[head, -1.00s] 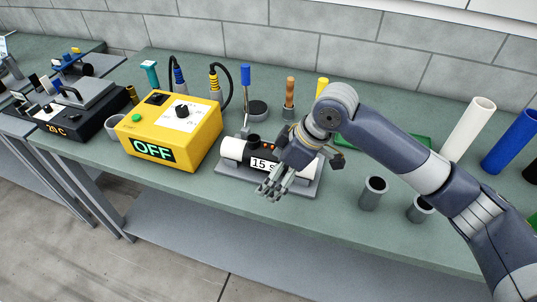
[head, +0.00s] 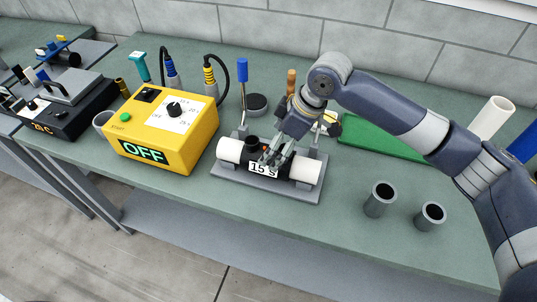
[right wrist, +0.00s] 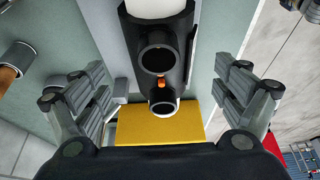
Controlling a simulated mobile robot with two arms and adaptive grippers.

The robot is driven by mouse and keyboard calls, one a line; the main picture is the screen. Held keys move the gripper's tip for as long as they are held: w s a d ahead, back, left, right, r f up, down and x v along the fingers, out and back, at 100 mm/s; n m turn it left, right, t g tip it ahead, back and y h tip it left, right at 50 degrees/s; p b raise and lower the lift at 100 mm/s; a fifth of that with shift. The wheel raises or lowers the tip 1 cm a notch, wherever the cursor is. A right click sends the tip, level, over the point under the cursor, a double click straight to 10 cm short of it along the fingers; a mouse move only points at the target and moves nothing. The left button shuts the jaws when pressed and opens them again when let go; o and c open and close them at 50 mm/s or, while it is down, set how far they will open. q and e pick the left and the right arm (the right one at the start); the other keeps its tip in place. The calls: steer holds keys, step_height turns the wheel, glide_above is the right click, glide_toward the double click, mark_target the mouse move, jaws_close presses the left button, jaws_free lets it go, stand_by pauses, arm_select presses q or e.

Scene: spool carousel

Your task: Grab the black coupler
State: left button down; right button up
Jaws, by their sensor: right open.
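The black coupler (head: 254,143) joins two white pipe pieces in a grey cradle (head: 265,188) on the bench, with a "15 S" label on its front. In the right wrist view the coupler (right wrist: 161,28) shows two round sockets with an orange mark between them. My right gripper (head: 274,156) hangs over the coupler and hides part of it in the head view. Its fingers (right wrist: 163,82) are spread apart on both sides of the coupler, with nothing gripped. Whether they touch it I cannot tell. My left gripper is out of view.
A yellow box (head: 190,137) reading "OFF" stands left of the cradle, with cabled tools behind it. Two grey cups (head: 380,199) stand to the right, and a green tray (head: 370,137) lies behind. The bench front is clear.

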mark_target(247, 153)
steer(key=shift+x, duration=0.75)
steer(key=shift+a+f, duration=0.15)
steer(key=shift+f, duration=0.15)
steer(key=x, duration=0.1)
steer(key=p+x, duration=0.1)
steer(key=x, duration=0.1)
steer(key=p+x, duration=0.1)
steer(key=shift+s+f, duration=0.1)
steer(key=shift+f, duration=0.45)
steer(key=c, duration=1.6)
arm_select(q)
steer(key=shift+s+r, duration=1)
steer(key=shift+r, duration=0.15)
arm_select(e)
steer(key=shift+r, duration=0.1)
steer(key=shift+c, duration=0.4)
